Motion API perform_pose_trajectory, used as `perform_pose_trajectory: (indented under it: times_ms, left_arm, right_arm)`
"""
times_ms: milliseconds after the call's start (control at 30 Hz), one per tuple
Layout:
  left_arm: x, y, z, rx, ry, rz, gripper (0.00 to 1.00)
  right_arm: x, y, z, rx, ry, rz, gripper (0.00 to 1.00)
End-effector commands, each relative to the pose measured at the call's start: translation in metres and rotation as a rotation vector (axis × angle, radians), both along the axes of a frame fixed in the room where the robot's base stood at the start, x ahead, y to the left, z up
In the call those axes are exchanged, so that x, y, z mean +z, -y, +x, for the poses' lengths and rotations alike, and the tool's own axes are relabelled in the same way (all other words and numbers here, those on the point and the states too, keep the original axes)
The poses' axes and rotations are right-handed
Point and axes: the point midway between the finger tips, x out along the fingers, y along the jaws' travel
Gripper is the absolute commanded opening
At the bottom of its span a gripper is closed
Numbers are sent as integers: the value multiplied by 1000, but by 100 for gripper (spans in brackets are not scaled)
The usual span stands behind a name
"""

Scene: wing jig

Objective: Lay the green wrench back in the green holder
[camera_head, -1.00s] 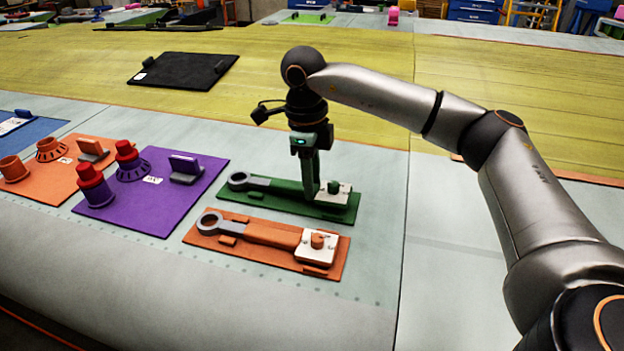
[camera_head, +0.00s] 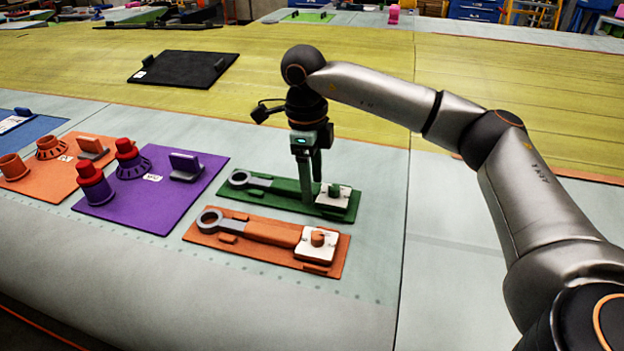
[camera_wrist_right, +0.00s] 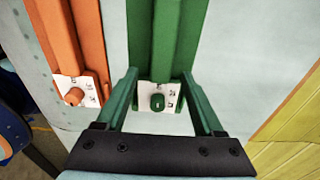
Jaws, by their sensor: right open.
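The green wrench (camera_head: 258,182) lies along the green holder (camera_head: 332,213), with its grey ring end to the left. Its green handle (camera_wrist_right: 165,35) also shows in the right wrist view. My right gripper (camera_head: 311,188) points down over the handle, near the white plate (camera_head: 334,198) with a green knob. It is open, with one finger on each side of the handle, as the right wrist view shows (camera_wrist_right: 158,76). The fingers hide part of the handle in the head view. My left gripper is not in view.
An orange holder (camera_head: 205,238) with an orange wrench (camera_head: 262,231) lies just in front. A purple board (camera_head: 150,196) with red-topped parts is to the left. A black board (camera_head: 185,70) lies behind on the yellow surface. The grey surface to the right is clear.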

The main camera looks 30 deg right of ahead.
Motion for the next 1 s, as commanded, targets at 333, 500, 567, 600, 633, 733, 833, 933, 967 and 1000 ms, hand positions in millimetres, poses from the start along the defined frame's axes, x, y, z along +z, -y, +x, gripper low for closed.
perform_pose_trajectory:
  times_ms: [333, 500, 567, 600, 633, 733, 833, 933, 967, 1000]
  left_arm:
    - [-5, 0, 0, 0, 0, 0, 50]
    - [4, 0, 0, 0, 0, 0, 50]
    - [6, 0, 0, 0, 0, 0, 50]
    - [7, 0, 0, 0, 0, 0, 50]
    - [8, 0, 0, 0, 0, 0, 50]
    - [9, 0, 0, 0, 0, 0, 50]
    - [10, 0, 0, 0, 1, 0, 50]
    - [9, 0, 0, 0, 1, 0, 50]
    - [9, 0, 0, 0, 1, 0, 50]
    - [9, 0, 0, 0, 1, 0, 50]
  right_arm:
    - [67, -4, 4, 0, 8, 1, 70]
    - [101, -4, 5, 0, 7, -1, 70]
    - [109, -5, 6, 1, 6, 0, 70]
    - [113, -5, 6, 0, 6, 0, 70]
    - [116, -5, 6, 0, 6, 1, 70]
    - [122, -5, 6, 0, 4, 1, 70]
    - [124, -5, 6, 0, 4, 1, 70]
    - [124, -5, 6, 0, 4, 2, 70]
    - [124, -5, 6, 0, 4, 2, 70]
    - [124, -5, 6, 0, 4, 2, 70]
